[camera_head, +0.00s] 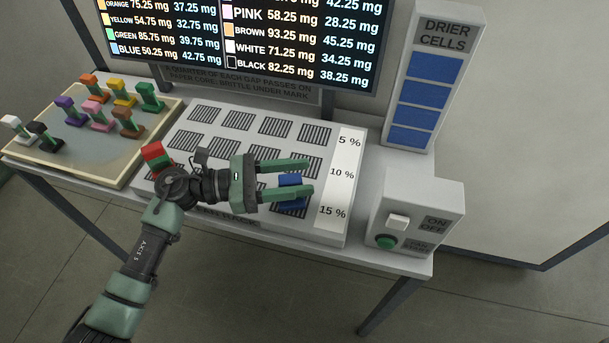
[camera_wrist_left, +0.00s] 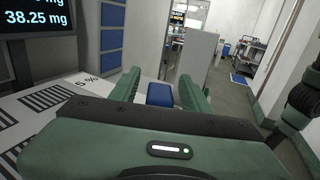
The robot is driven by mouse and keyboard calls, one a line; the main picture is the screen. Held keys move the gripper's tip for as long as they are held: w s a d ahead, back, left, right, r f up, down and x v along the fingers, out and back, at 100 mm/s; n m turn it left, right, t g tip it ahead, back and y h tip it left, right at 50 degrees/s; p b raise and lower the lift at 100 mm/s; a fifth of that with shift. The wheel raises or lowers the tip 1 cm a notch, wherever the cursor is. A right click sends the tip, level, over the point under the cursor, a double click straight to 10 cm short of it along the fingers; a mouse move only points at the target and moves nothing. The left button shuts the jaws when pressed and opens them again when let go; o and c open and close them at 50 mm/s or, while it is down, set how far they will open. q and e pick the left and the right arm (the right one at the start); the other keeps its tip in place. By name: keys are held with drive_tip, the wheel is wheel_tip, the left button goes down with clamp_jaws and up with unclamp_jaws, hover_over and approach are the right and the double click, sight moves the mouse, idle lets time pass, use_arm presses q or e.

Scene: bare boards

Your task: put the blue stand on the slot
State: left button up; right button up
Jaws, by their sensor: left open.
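The blue stand (camera_head: 292,206) is on the slotted board (camera_head: 252,118), over a dark grille slot at its front right, next to the 15 % mark. My left gripper (camera_head: 308,179) is open, with one finger on each side of the stand. In the left wrist view the stand's blue top (camera_wrist_left: 160,94) shows between the two fingers (camera_wrist_left: 165,90). I cannot tell whether the fingers touch it. The fingers and the arm hide part of the stand and of the slots. My right gripper is not in view.
A tray (camera_head: 60,165) of several coloured stands is at the left. A red stand (camera_head: 155,155) is on the board's left side. A switch box (camera_head: 420,215) with a green button is at the right, below a drier cell panel (camera_head: 428,80). A screen (camera_head: 240,40) is behind.

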use_arm(q)
drive_tip(key=a+b, duration=0.1)
drive_tip(key=a, duration=0.5)
drive_tip(key=a+b, duration=0.1)
drive_tip(key=a, duration=0.2)
drive_tip(key=shift+s+a+f+b, duration=0.1)
drive_tip(key=shift+s+a+b, duration=0.2)
drive_tip(key=shift+s+a, duration=0.1)
drive_tip(key=shift+a, duration=0.35)
